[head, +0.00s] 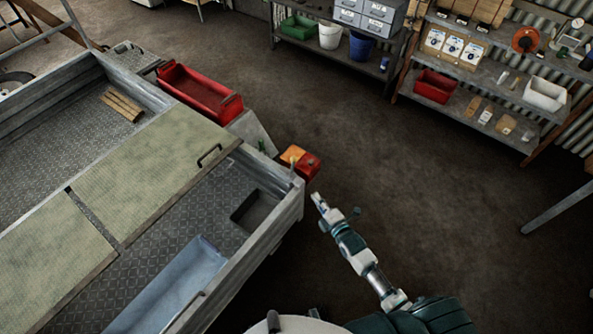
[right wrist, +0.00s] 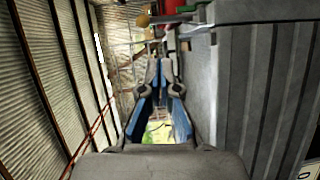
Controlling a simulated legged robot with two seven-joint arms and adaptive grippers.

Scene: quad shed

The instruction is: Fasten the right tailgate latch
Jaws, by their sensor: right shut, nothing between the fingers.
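The grey metal bed (head: 285,215) with its side walls fills the left of the head view. A small upright post or pin (head: 292,168) stands at its corner nearest my right gripper; I cannot tell whether it is the right tailgate latch, or how the latch is set. My right gripper (head: 318,198) is shut and empty, just right of that corner and apart from it. In the right wrist view its blue-padded fingers (right wrist: 165,60) meet at the tips, with the ribbed grey wall (right wrist: 255,90) to their right. A yellow knob (right wrist: 142,20) shows beyond the fingertips. My left gripper is out of view.
A red and orange box (head: 300,160) is close beyond the corner. A red open tray (head: 200,92) sits at the bed's far edge. A board with a handle (head: 125,190) covers part of the bed. Shelves (head: 490,85) stand at the back; the floor (head: 420,180) between is clear.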

